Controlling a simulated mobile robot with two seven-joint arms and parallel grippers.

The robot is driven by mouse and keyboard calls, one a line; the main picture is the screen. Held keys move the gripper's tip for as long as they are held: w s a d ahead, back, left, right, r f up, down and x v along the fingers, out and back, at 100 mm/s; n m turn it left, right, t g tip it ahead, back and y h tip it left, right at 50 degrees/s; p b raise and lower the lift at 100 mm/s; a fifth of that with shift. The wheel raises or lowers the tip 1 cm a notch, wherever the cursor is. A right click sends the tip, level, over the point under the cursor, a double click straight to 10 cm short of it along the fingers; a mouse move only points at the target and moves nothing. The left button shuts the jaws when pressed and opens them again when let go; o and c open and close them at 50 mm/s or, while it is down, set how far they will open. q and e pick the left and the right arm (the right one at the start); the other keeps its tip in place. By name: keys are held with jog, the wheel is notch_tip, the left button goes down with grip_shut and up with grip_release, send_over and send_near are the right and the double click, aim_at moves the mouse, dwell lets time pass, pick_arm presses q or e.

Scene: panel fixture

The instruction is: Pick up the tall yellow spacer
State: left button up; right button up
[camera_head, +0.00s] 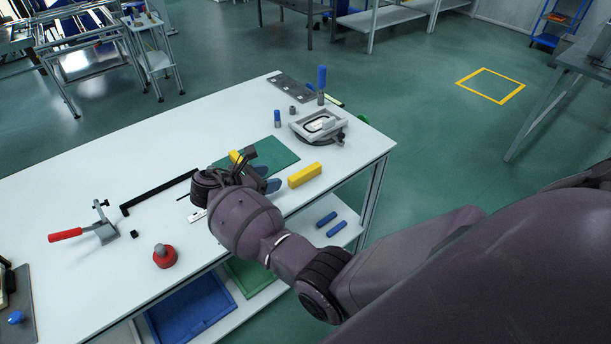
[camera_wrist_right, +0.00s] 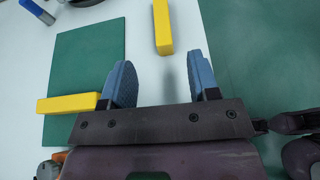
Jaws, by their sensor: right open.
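One yellow block (camera_head: 305,175) lies on the white table just right of the green mat in the head view. In the right wrist view that block (camera_wrist_right: 163,27) is at the top, beyond the fingertips and roughly in line with the gap. A second yellow block (camera_head: 235,157) is at the mat, partly hidden by my right arm; in the wrist view this block (camera_wrist_right: 68,104) lies at left, its end near the left finger. I cannot tell their heights. My right gripper (camera_head: 270,178) is open, with nothing between its blue fingers (camera_wrist_right: 160,66). My left gripper is not in view.
The green mat (camera_head: 273,152) lies flat. Beyond it stand a grey fixture (camera_head: 319,124) and blue-topped pegs (camera_head: 321,84). A red-handled clamp (camera_head: 80,233), black bar (camera_head: 157,192) and red knob (camera_head: 164,256) are at left. The table's front edge is close to the right-hand block.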

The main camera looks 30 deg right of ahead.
aim_at(295, 176)
jog(key=shift+d+f, duration=0.15)
jog(key=shift+d, duration=0.1)
jog(key=x, duration=0.4)
jog(key=shift+d+f, duration=0.15)
jog(key=shift+d+f+b, duration=0.35)
jog(key=shift+d+f, duration=0.1)
jog(key=shift+d, duration=0.1)
jog(key=x, duration=0.3)
jog(key=shift+s+f+b, duration=0.1)
jog(key=shift+f+b, duration=0.2)
jog(key=shift+f, duration=0.1)
jog(key=shift+d+f, duration=0.1)
jog(key=shift+d, duration=0.3)
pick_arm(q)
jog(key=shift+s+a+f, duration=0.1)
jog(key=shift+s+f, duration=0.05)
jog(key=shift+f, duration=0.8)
pick_arm(e)
jog(key=shift+c, duration=0.4)
